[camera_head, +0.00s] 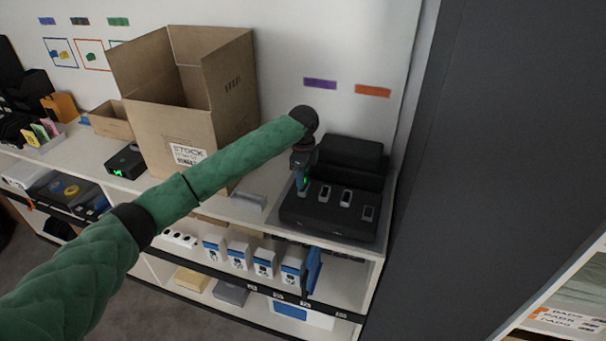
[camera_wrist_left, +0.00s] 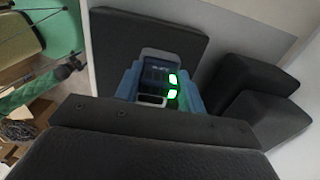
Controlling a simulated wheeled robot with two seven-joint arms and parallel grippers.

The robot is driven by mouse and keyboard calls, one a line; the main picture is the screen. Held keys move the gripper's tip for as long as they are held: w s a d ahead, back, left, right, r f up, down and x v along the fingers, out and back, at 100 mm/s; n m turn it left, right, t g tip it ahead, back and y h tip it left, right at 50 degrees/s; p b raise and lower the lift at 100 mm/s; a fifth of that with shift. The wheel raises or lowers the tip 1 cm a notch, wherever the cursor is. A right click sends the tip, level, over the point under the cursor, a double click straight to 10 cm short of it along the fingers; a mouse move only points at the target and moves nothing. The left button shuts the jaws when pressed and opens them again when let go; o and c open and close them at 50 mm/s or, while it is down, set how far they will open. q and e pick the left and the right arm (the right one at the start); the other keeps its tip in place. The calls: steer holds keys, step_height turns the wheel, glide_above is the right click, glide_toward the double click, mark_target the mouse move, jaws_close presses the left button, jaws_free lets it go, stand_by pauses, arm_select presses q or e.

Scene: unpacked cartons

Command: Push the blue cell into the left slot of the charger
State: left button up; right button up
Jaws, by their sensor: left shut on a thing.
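The black charger (camera_head: 323,219) stands at the right end of the white counter, with a row of light-rimmed slots on its sloping top. My left gripper (camera_head: 302,177) points down at the charger's left slot and is shut on the blue cell (camera_head: 301,187). The cell is at that slot; how deep it sits is hidden by the gripper. A green light glows beside it. In the left wrist view, pale blue shapes flank a grey-framed dark face with two green lights just beyond the gripper. My right gripper is not in view.
A small black device (camera_head: 126,162) with a green display sits farther left. A dark panel (camera_head: 490,150) rises close to the charger's right. Boxes fill the shelf below.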

arm_select(q)
steer(key=shift+f, duration=0.55)
stand_by(0.8)
steer(key=o, duration=1.3)
steer(key=shift+r, duration=0.15)
